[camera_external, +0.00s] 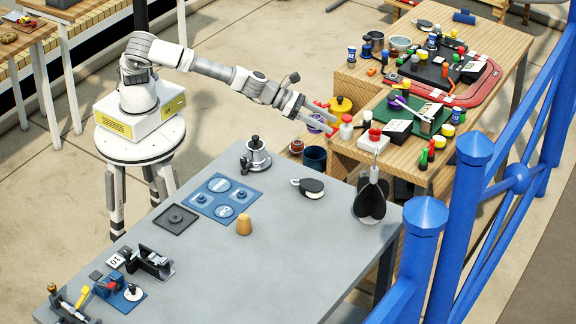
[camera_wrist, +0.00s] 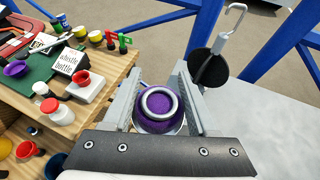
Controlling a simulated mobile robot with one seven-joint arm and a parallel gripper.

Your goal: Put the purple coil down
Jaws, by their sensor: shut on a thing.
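The purple coil (camera_wrist: 158,104) sits between the two grey fingers of my gripper (camera_wrist: 158,86) in the wrist view, with a shiny metal ring around its top. In the external view my gripper (camera_external: 328,119) is raised near the corner where the grey and wooden tables meet. My gripper is shut on the coil.
The grey table (camera_external: 300,262) has free room at its front middle. The wooden table is crowded. Blue railings rise at right.

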